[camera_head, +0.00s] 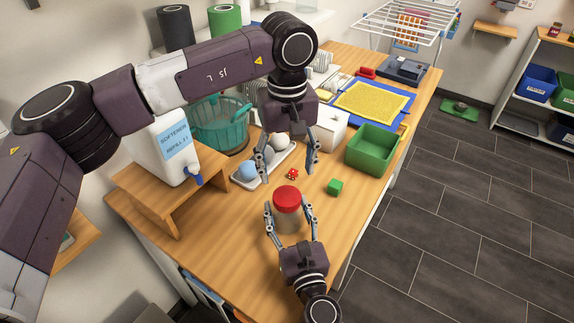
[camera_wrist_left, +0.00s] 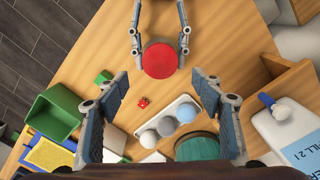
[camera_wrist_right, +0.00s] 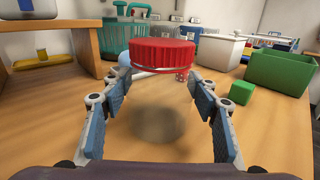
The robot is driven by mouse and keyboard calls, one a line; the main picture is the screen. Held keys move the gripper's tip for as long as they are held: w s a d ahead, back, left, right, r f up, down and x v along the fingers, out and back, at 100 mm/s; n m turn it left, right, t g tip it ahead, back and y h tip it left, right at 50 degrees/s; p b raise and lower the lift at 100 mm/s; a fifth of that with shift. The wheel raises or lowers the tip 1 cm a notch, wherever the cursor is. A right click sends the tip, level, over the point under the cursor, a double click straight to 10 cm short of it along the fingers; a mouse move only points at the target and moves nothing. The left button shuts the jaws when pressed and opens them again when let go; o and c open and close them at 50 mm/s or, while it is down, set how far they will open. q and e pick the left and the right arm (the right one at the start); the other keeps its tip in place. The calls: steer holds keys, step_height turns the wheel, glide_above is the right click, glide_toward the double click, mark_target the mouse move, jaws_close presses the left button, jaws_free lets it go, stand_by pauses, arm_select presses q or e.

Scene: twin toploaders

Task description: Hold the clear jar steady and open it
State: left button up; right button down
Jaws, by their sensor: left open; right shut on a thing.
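The clear jar (camera_head: 288,220) with a red lid (camera_head: 286,197) stands upright on the wooden table. My right gripper (camera_head: 291,212) is shut on the jar's body from the near side, its fingers on both sides below the lid. In the right wrist view the see-through jar (camera_wrist_right: 158,112) sits between the fingers, and its ribbed red lid (camera_wrist_right: 163,54) is on top. My left gripper (camera_head: 288,170) is open and empty above the table, beyond the jar. In the left wrist view the lid (camera_wrist_left: 160,60) shows past the open fingers, clear of them.
A red die (camera_head: 293,174) and a green cube (camera_head: 334,187) lie near the jar. Behind are a tray with balls (camera_head: 244,183), a green bin (camera_head: 372,148) and a teal basket (camera_head: 220,125). A wooden stand (camera_head: 150,190) with a softener dispenser (camera_head: 160,150) is at left.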

mark_target(287, 195)
arm_select(q)
steer(key=m, duration=0.9)
steer(key=shift+f+m, duration=0.15)
steer(key=shift+m, duration=0.15)
steer(key=shift+f, duration=3.85)
